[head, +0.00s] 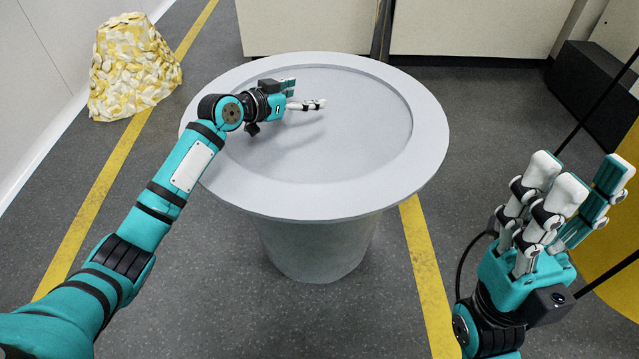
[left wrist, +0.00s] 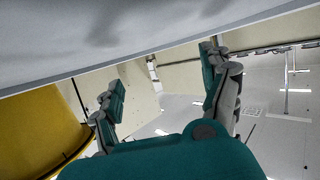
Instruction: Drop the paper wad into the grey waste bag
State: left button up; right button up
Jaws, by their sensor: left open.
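I can make out neither a paper wad nor a grey waste bag in either view. My left gripper (head: 304,95) is over the recessed top of a round grey pedestal table (head: 426,135), its fingers apart and nothing seen between them. In the left wrist view its fingers (left wrist: 165,80) are spread, with the grey tabletop (left wrist: 200,30) filling the upper part of the picture, so the view seems inverted. My right gripper (head: 585,180) is at the lower right, beyond the table's right side, fingers pointing up and apart, with nothing seen between them.
A lumpy yellow-and-white mound (head: 130,68) stands on the floor at the back left. A yellow round object (head: 617,240) is partly hidden behind my right gripper. A black box (head: 590,95) stands at the back right. Pale panels (head: 475,25) line the back. Grey floor surrounds the table.

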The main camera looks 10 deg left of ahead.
pick_arm(q)
jog(key=v, duration=1.1)
jog(key=shift+d, duration=0.1)
